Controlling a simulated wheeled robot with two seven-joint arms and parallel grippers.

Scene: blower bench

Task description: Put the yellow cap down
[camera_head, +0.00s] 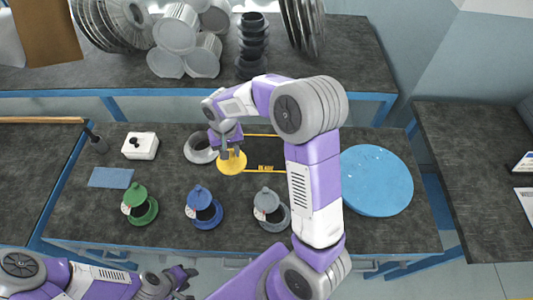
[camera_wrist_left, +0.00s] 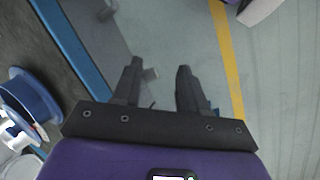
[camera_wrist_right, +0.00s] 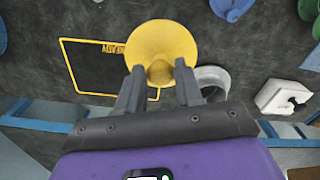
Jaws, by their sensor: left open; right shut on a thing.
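The yellow cap (camera_head: 233,163) is a round disc with a knob on top. In the head view it is at the left edge of a yellow-outlined rectangle (camera_head: 283,172) on the bench, beside a grey ring (camera_head: 200,147). My right gripper (camera_head: 229,149) is shut on the cap's knob from above. The right wrist view shows the cap (camera_wrist_right: 160,45) between my right fingertips (camera_wrist_right: 160,68). Whether the cap touches the bench I cannot tell. My left gripper (camera_head: 183,277) is open and empty in front of the bench; its fingers (camera_wrist_left: 157,68) point over the floor.
Green (camera_head: 139,205), blue (camera_head: 204,207) and grey (camera_head: 271,209) capped housings stand along the front. A blue round mat (camera_head: 376,181) lies right, a white box (camera_head: 140,146) and blue pad (camera_head: 111,177) left. A rear table holds stacked parts.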

